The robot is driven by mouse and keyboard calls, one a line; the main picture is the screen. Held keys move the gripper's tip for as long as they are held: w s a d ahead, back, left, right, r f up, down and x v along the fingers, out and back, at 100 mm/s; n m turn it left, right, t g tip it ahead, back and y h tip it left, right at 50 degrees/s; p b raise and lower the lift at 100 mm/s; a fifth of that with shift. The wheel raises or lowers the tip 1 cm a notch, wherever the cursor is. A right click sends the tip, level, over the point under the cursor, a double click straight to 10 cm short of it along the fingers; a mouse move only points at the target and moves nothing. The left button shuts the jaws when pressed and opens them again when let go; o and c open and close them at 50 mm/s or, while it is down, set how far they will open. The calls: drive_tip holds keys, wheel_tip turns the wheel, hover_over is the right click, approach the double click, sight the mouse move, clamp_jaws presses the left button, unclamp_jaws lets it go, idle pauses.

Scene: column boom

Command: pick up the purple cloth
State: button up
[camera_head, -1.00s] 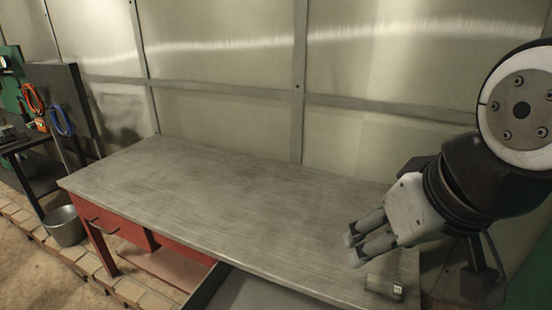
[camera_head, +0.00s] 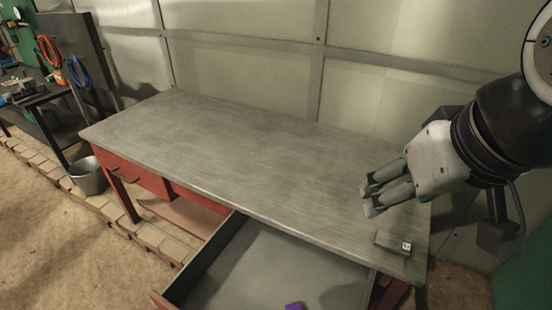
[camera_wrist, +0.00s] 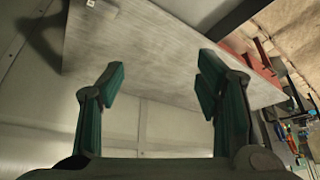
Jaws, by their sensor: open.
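A small piece of the purple cloth (camera_head: 295,306) shows at the bottom edge of the head view, inside the open drawer (camera_head: 285,262) under the workbench. Most of the cloth is cut off by the picture edge. My gripper (camera_head: 369,198) is above the right end of the bench top, up and to the right of the cloth and well apart from it. In the wrist view my gripper (camera_wrist: 160,85) has its two fingers wide apart with nothing between them. The cloth does not show in the wrist view.
The grey workbench top (camera_head: 230,145) is mostly bare. A small grey box (camera_head: 393,243) lies near its right front corner, below my gripper. A metal bucket (camera_head: 88,174) stands on the floor at left, near a side table (camera_head: 40,97) with tools. A metal wall runs behind the bench.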

drive_tip(key=w+a+f+g, duration=0.1)
drive_tip(key=w+a+f, duration=0.1)
drive_tip(key=w+f, duration=0.5)
drive_tip(key=n+g+b, duration=0.2)
drive_tip(key=g, duration=0.3)
hover_over(298, 308)
drive_tip(key=s, duration=0.2)
drive_tip(key=f, duration=4.1)
drive_tip(key=shift+a+f, duration=0.3)
drive_tip(key=shift+f, duration=0.1)
drive_tip(key=shift+w+a+f+p, duration=0.1)
drive_tip(key=shift+w+f+p, duration=0.1)
drive_tip(key=shift+f, duration=1.15)
drive_tip(key=shift+w+f+p, duration=0.15)
drive_tip(key=shift+f+p, duration=0.05)
drive_tip(key=shift+f, duration=1.1)
drive_tip(key=shift+c, duration=0.3)
drive_tip(key=c, duration=1.3)
